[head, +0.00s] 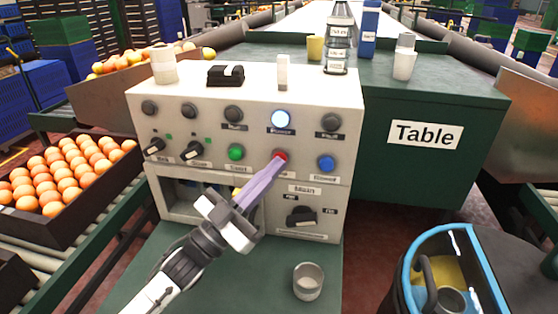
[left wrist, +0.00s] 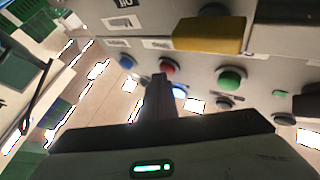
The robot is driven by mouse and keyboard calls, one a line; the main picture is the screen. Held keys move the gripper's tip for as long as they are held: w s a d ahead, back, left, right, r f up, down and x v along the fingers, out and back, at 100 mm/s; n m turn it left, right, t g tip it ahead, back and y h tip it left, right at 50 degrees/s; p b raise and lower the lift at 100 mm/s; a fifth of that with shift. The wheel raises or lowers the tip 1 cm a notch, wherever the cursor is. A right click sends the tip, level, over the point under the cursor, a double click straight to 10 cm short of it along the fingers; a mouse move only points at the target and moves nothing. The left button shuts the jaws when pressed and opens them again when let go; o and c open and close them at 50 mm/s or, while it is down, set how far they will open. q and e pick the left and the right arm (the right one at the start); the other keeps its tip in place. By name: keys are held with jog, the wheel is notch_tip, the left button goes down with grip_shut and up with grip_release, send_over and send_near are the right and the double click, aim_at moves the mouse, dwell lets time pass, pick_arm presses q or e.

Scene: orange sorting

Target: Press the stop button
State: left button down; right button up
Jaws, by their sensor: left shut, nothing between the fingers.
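The red button (head: 282,155) is on the front of a white control panel (head: 345,115), between a green button (head: 236,152) and a blue button (head: 326,163). Its label is covered or unreadable. My left gripper (head: 277,162) is shut and empty, its purple-grey fingers reaching up to the red button and overlapping its lower edge in the head view. In the left wrist view, the fingertips (left wrist: 159,77) are right beside the red button (left wrist: 169,67). I cannot tell whether they touch it. My right gripper is not in view.
A lit white-blue lamp (head: 281,119) is above the red button. Black knobs and a rotary switch (head: 301,216) are also on the panel. A cup (head: 308,281) stands on the green surface in front. A crate of oranges (head: 62,219) is at left, a blue-rimmed bin (head: 408,290) at right.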

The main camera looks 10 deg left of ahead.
pick_arm(q)
jog(key=shift+s, duration=0.1)
jog(key=shift+s+p, duration=0.5)
jog(key=shift+s, duration=0.35)
jog(key=s+p, duration=0.2)
jog(key=s, duration=0.3)
jog(key=shift+f, duration=0.1)
dwell(0.4)
